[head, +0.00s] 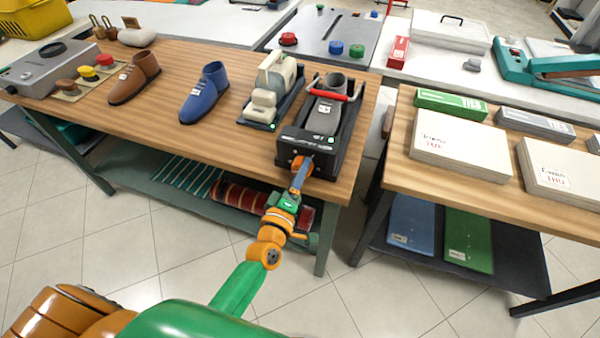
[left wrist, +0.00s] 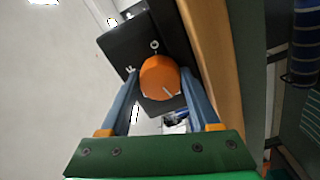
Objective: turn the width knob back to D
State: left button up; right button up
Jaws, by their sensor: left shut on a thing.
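An orange knob (left wrist: 160,76) sits on the front of a dark shoe-stretching machine (head: 322,128) near the right end of the wooden bench. My left gripper (head: 301,166) reaches it from the front and is shut on the knob, with one blue finger on each side in the left wrist view. A short white mark on the knob points toward the lower right there. A round white letter, perhaps D, stands above the knob on the dark panel (left wrist: 118,42); another small letter at its upper left is hard to read. My right gripper is not in view.
A cream machine (head: 273,90) stands left of the dark one, then a blue shoe (head: 205,92) and a brown shoe (head: 135,79). A second table with flat boxes (head: 460,142) is at the right, across a narrow gap. Rolls lie on the bench's lower shelf.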

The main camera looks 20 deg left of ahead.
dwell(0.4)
pick_arm(q)
jog(key=o, duration=1.4)
jog(key=shift+c, duration=0.2)
jog(key=s, duration=0.7)
jog(key=shift+a, duration=0.1)
jog(key=shift+f, duration=0.1)
